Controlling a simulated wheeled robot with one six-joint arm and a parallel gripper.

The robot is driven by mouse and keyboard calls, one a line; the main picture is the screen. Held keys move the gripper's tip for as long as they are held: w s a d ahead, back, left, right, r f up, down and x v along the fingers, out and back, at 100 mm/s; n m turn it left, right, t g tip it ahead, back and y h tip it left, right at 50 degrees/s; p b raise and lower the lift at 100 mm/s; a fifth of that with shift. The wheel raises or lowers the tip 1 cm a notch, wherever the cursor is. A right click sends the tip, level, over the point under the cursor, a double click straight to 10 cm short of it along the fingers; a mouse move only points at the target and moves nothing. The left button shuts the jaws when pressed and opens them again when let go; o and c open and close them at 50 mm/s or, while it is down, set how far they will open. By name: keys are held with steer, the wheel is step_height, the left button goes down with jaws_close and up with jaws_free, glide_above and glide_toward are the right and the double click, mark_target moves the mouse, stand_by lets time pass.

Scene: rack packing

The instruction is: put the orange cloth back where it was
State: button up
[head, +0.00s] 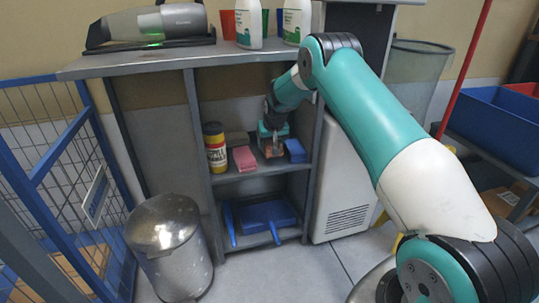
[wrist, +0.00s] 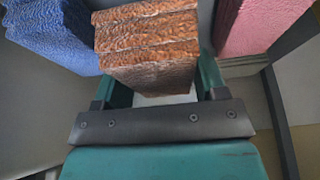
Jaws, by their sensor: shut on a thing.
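The orange cloth (wrist: 150,48), a thick folded stack, is between the teal fingers of my gripper (wrist: 165,88) in the wrist view. My gripper (head: 272,138) is shut on it. In the head view the orange cloth (head: 271,151) is at the upper shelf, between the pink cloths (head: 244,159) and the blue cloths (head: 295,151). The wrist view shows the blue cloths (wrist: 52,38) at left and the pink cloths (wrist: 258,24) at right, with gaps beside the orange cloth. Whether its underside touches the shelf is unclear.
A yellow and red canister (head: 215,148) stands left on the same shelf (head: 235,175). A brownish block (head: 237,138) lies behind the pink cloths. A blue dustpan-like item (head: 266,215) is on the lower shelf. White bottles (head: 249,22) stand on the worktop (head: 160,62) above.

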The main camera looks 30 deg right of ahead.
steer(key=shift+f+b, duration=0.45)
steer(key=shift+f, duration=1.5)
steer(key=shift+f, duration=0.15)
steer(key=o, duration=0.8)
steer(key=shift+o, duration=0.2)
